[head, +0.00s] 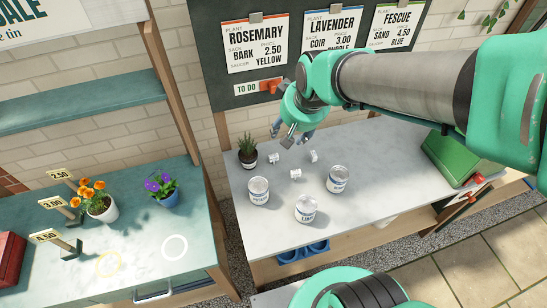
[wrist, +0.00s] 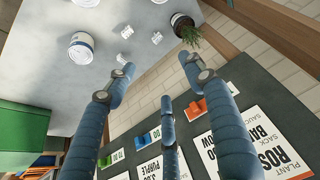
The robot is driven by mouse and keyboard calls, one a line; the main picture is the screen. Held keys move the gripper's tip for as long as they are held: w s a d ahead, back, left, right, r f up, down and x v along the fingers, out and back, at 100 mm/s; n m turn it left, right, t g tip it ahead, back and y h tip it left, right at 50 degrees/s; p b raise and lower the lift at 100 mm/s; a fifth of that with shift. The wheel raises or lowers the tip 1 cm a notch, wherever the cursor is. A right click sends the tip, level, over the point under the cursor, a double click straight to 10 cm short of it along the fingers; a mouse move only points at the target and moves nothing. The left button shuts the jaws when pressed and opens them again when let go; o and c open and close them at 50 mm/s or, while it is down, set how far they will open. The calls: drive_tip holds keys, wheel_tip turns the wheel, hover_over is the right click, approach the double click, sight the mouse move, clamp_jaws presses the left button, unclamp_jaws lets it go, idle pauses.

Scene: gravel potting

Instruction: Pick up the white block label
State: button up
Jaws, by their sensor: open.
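Three small white block labels lie on the grey bench: a left one (head: 274,158), a front one (head: 295,174) and a right one (head: 313,156). In the wrist view they show as small white pieces, one at the top (wrist: 127,32), one to the right (wrist: 157,38) and one lower (wrist: 122,58). Their markings are too small to read. My gripper (head: 294,134) is open and empty, above the back of the bench near the board. Its blue fingers (wrist: 160,76) are spread in the wrist view, apart from the blocks.
Three white cans (head: 258,190) (head: 306,208) (head: 337,178) stand in front of the blocks. A dark potted plant (head: 247,158) stands left of them. A green box (head: 452,158) is at the right. The dark board (head: 300,60) with cards rises behind.

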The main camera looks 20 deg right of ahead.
drive_tip(key=w+r+x, duration=0.1)
drive_tip(key=w+x, duration=0.1)
drive_tip(key=x, duration=0.8)
approach(274, 156)
drive_tip(key=r, duration=0.2)
drive_tip(key=shift+s+r+g+p, duration=0.3)
drive_tip(key=shift+s+r+p, duration=0.1)
drive_tip(key=shift+b+x, duration=1)
drive_tip(key=shift+x, duration=3.25)
drive_tip(key=shift+b+x, duration=0.9)
drive_tip(key=shift+x, duration=1.75)
drive_tip(key=shift+w+r, duration=0.1)
drive_tip(key=shift+w, duration=0.05)
